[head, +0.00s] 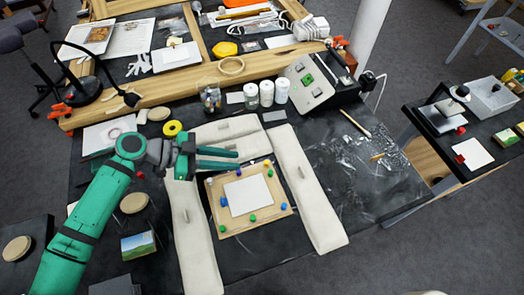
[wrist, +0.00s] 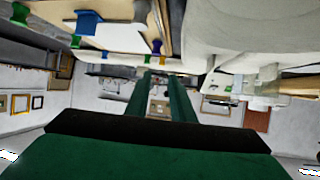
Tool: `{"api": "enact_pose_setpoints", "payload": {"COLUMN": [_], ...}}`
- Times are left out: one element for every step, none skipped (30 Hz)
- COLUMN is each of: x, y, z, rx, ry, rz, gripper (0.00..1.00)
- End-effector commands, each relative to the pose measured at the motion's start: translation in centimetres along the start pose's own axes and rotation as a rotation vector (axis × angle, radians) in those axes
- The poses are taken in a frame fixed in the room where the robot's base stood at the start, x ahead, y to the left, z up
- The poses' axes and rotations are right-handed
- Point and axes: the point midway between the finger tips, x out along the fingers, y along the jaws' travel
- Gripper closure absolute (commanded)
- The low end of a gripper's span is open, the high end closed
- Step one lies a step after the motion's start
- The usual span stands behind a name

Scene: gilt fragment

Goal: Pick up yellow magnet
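A wooden board (head: 215,190) with a white sheet (head: 249,195) lies on the dark worktable, with several small coloured magnets around the sheet. Among them are a blue magnet (head: 223,201) and a green magnet (head: 253,218). In the wrist view a small yellow-orange magnet (wrist: 148,62) shows at the board's edge, near a purple magnet (wrist: 157,46). My gripper (head: 237,160) is open and empty, level, fingers pointing right, near the board's far edge. Its spread fingers also show in the wrist view (wrist: 160,80).
Long pale padded weights (head: 312,200) lie on the left, far and right sides of the board. Jars (head: 267,93), a grey control box (head: 308,82) and a yellow tape roll (head: 172,128) stand farther back.

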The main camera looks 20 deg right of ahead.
Motion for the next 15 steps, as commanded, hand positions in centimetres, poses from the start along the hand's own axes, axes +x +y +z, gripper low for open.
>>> {"api": "enact_pose_setpoints", "payload": {"x": [0.3, 0.6, 1.1, 1.5, 2.0, 2.6, 3.1, 3.5, 4.0, 4.4, 4.7, 5.1, 5.2, 5.4, 5.5], "y": [0.0, 0.0, 0.1, 0.1, 0.1, 0.1, 0.1, 0.1, 0.0, 0.0, 0.0, 0.0, 0.0, 0.0, 0.0], "z": [0.0, 0.0, 0.0, -0.1, -0.1, -0.1, -0.1, -0.1, -0.1, 0.0, 0.0, -0.1, -0.1, 0.0, 0.0], "rx": [0.000, 0.000, 0.001, 0.001, 0.002, 0.002, 0.001, 0.002, 0.001, 0.001, 0.001, 0.000, 0.001, 0.001, 0.001], "ry": [0.001, 0.001, 0.003, 0.004, 0.004, 0.004, 0.004, 0.004, 0.004, 0.003, 0.003, 0.003, 0.003, 0.002, 0.001], "rz": [0.001, 0.001, 0.002, 0.003, 0.004, 0.004, 0.003, 0.003, 0.002, 0.002, 0.001, 0.001, 0.001, 0.000, 0.000], "gripper": [0.78, 0.78, 0.78, 0.78, 0.78, 0.78, 0.78, 0.78, 0.78, 0.78, 0.78, 0.78, 0.78, 0.78, 0.78]}}
